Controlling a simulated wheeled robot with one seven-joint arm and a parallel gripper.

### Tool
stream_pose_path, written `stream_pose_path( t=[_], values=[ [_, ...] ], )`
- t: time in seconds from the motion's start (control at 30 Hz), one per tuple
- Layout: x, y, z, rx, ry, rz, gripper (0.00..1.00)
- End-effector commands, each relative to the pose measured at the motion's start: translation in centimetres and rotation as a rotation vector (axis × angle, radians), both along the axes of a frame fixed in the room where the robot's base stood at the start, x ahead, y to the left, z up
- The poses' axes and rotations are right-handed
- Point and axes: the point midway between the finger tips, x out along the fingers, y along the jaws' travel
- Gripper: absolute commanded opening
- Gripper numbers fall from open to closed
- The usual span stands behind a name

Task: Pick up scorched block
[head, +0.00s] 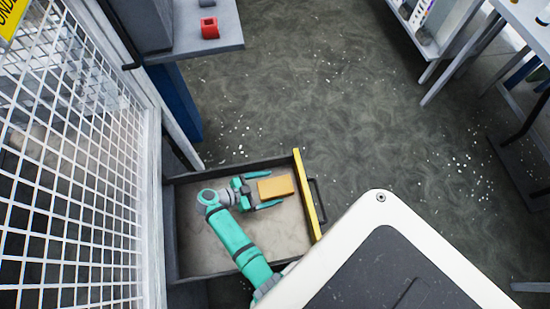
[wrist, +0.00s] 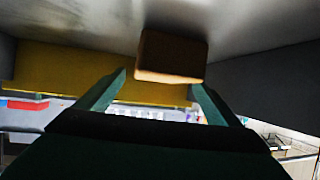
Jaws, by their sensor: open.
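The block (head: 276,187) is a small orange-brown box lying on the floor of an open drawer (head: 205,250). My gripper (head: 268,192) is down inside the drawer, open, with its green fingers on either side of the block's left end.
The drawer's yellow front (head: 308,195) with a dark handle stands to the right of the block. A white mesh fence (head: 75,170) runs along the left. A red object (head: 209,28) sits on a grey shelf above. Speckled open floor (head: 350,100) lies beyond the drawer.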

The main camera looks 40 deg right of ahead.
Motion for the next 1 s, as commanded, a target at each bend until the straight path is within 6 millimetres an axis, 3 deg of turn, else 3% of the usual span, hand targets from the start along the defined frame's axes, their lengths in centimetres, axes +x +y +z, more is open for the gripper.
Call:
stream_pose_path(
  t=[0.03, 0.2, 0.63, 0.73, 0.87, 1.0],
  values=[
    [0.0, 0.0, 0.0, 0.000, 0.000, 0.000, 0.80],
    [0.0, 0.0, 0.0, 0.000, 0.000, 0.000, 0.45],
    [0.0, 0.0, 0.1, 0.001, 0.000, 0.000, 0.44],
    [0.0, 0.0, 0.5, 0.001, -0.001, 0.000, 0.39],
    [0.0, 0.0, 1.6, 0.000, -0.002, -0.001, 0.39],
    [0.1, 0.0, 4.2, 0.000, -0.005, -0.001, 0.39]
  ],
)
